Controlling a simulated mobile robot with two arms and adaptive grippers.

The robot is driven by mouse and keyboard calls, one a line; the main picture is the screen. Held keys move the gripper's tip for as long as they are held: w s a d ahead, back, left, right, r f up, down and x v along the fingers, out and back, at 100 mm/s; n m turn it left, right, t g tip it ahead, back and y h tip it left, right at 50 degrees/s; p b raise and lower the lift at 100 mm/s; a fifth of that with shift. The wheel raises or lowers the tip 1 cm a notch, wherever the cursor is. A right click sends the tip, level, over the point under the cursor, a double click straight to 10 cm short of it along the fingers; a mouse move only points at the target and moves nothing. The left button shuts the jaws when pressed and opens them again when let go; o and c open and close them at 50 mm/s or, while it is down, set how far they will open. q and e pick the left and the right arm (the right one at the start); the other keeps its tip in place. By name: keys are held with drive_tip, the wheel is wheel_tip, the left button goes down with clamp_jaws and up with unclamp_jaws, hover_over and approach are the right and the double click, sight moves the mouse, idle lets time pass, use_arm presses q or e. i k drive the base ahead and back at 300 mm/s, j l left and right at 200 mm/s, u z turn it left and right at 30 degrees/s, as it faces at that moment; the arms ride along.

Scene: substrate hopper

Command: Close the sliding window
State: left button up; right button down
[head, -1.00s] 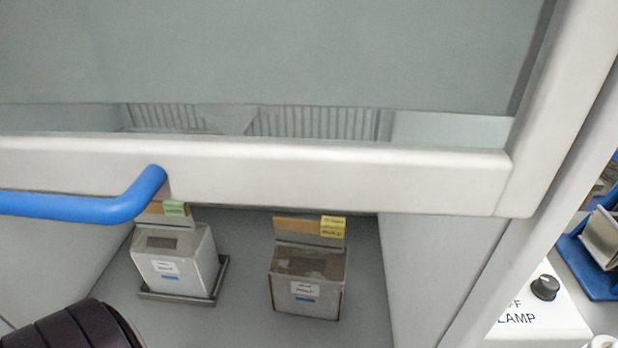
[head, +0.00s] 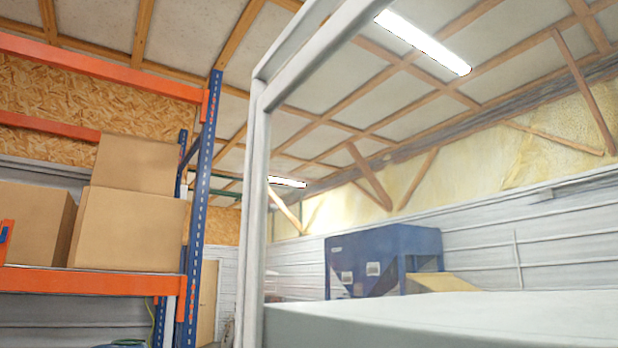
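The sliding window's wide white bar and its blue handle are not in view now. A pale grey frame (head: 252,210) rises near the middle of the head view and slants up to the right. I cannot tell whether it belongs to the window's cabinet. A flat pale grey top (head: 440,322) fills the lower right, joined to or just behind that frame. Neither of my grippers is in view.
A rack with orange beams (head: 75,283) and a blue upright (head: 200,215) stands at left, holding cardboard boxes (head: 125,225). A blue hopper-like machine (head: 382,260) stands farther back. Lit lamps (head: 422,41) hang under the wooden-beamed ceiling.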

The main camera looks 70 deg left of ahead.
sight(353, 17)
drive_tip(key=u, duration=1.55)
